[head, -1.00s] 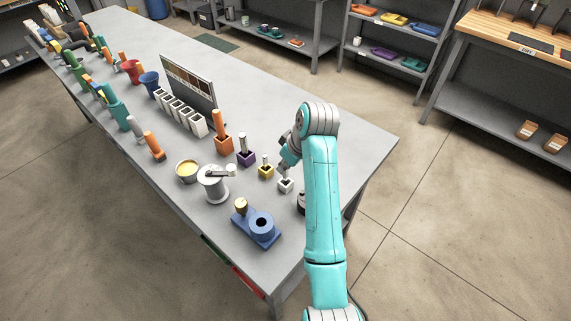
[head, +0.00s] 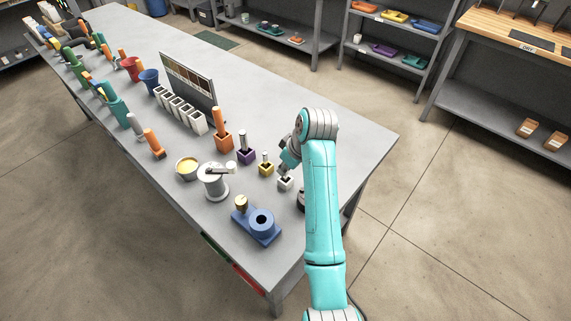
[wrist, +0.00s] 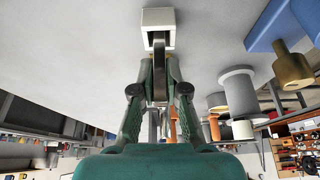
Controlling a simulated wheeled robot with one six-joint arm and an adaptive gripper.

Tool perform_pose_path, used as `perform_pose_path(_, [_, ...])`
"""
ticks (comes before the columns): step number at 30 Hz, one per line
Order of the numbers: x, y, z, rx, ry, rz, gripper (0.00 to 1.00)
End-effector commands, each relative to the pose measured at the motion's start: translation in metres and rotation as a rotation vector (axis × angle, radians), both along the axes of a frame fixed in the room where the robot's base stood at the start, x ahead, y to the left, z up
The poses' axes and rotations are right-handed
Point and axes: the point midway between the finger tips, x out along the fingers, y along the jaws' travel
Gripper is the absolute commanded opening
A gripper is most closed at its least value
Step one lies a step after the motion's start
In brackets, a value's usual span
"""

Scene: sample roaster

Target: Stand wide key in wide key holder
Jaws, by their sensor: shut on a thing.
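My gripper (head: 287,167) is shut on a narrow grey metal piece, seemingly the wide key (wrist: 159,72), which shows between the fingers in the wrist view. The small white square holder (head: 286,184) stands on the table just below the fingertips. It also shows in the wrist view (wrist: 150,16), with its dark opening lined up with the far end of the key. I cannot tell how far the key reaches into the opening. The fingers hide much of the key in the head view.
A yellow holder (head: 266,170), a purple holder (head: 246,157) and an orange holder (head: 224,143) stand in a row to the left, each with an upright piece. A grey spool-like stand (head: 213,186) and a blue fixture (head: 256,232) stand nearer the front edge.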

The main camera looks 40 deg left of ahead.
Motion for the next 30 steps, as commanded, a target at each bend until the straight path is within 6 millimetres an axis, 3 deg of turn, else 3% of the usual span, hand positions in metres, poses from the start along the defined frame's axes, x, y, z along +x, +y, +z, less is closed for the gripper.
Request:
perform_pose_path(17, [0.0,0.0,-0.019,0.0,0.0,0.0,0.0])
perform_pose_path(18, [0.0,0.0,-0.02,0.0,0.0,0.0,0.15])
perform_pose_path(21, [0.0,0.0,-0.019,0.001,-0.001,0.0,0.4])
perform_pose_path(30, [0.0,0.0,-0.019,0.0,0.0,0.0,0.42])
